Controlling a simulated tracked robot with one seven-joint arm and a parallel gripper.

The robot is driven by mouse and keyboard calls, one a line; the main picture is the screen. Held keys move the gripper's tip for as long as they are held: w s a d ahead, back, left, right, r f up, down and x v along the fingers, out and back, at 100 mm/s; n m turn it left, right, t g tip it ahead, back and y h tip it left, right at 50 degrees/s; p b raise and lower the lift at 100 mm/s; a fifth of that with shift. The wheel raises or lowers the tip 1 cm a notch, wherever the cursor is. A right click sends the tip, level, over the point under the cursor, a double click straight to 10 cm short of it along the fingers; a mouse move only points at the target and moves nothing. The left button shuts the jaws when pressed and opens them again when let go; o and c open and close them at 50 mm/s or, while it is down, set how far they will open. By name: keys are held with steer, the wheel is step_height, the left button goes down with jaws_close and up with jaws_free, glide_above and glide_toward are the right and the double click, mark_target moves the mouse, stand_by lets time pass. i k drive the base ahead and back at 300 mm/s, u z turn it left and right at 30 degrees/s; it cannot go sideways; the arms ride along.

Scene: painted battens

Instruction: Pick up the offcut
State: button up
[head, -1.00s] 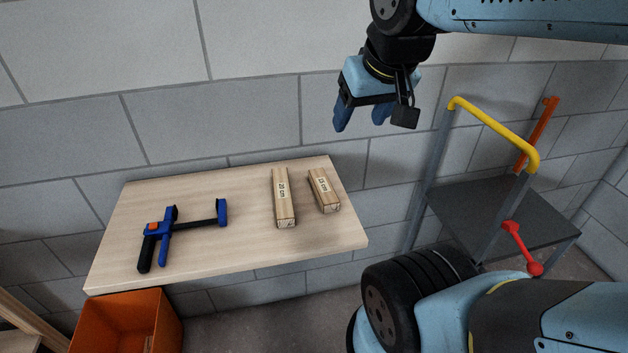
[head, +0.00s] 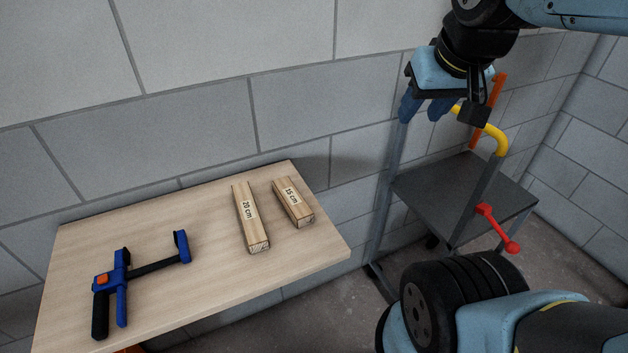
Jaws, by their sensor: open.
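Two short wooden pieces lie apart on a pale wooden tabletop (head: 190,270). The longer piece (head: 251,225) is labelled 20 cm; the shorter piece (head: 292,203), to its right, is labelled 15 cm. Neither label says offcut, so I cannot tell from the picture which one has that name. My gripper (head: 424,109) has blue fingers, which are spread with nothing between them. It hangs in the air to the upper right of both pieces in the picture, clear of them, in front of the trolley and wall.
A blue and black clamp (head: 118,284) with an orange button lies on the left of the tabletop. A grey trolley (head: 460,195) with a yellow handle (head: 486,132) stands right of the table, with a red-handled tool (head: 497,228) at it. A grey block wall (head: 200,130) runs behind.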

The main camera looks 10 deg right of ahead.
mark_target(301, 214)
steer(key=u, duration=1.1)
steer(key=i, duration=0.1)
steer(key=z, duration=2.5)
steer(key=k, duration=2.55)
steer(key=u, duration=0.85)
steer(key=i, duration=1)
steer(key=z, duration=0.1)
